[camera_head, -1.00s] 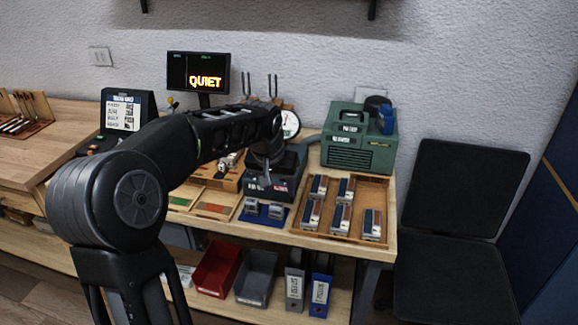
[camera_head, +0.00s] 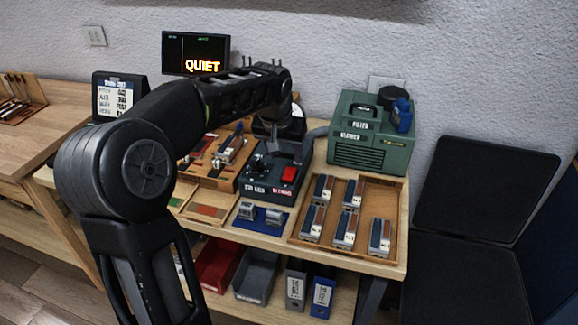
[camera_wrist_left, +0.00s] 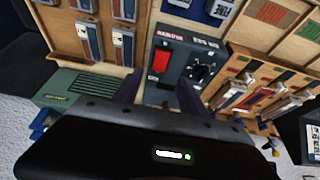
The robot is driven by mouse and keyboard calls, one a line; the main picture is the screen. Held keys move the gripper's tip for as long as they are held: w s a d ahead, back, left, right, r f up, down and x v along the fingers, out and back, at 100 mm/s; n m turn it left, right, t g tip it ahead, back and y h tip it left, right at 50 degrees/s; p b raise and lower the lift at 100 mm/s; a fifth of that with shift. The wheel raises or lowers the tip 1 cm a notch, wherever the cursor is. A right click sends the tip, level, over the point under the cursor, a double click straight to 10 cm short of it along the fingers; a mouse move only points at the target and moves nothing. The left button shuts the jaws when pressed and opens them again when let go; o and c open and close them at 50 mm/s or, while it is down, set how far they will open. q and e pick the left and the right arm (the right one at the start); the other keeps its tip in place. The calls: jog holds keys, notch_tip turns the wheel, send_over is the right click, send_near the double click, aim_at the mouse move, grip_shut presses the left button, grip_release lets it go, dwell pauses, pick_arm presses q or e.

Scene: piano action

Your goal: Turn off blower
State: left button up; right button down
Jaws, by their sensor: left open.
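The green blower box (camera_head: 370,140) stands at the back right of the bench; its green side (camera_wrist_left: 85,85) shows in the left wrist view. A dark control box (camera_head: 262,186) sits to its left, with a red rocker switch (camera_head: 289,174) and a black dial (camera_head: 257,166) on top. In the left wrist view the red switch (camera_wrist_left: 160,62) and dial (camera_wrist_left: 203,73) face me. My left gripper (camera_head: 290,149) is open and empty, above the back of the control box. In the wrist view its fingers (camera_wrist_left: 157,93) are apart, with the switch beyond the gap. Contact is not visible.
A wooden tray (camera_head: 290,236) of several small blocks lies right of the control box. A blue mat (camera_head: 240,226) with two metal pieces lies in front. A screen (camera_head: 196,53) reads "QUIET". A dark chair (camera_head: 480,190) stands at the right.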

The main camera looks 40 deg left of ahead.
aim_at(289, 172)
pick_arm(q)
jog(key=p+x, duration=0.1)
jog(key=x, duration=0.6)
jog(key=shift+w+a+f, duration=0.15)
jog(key=shift+f, duration=0.15)
grip_shut()
dwell(0.4)
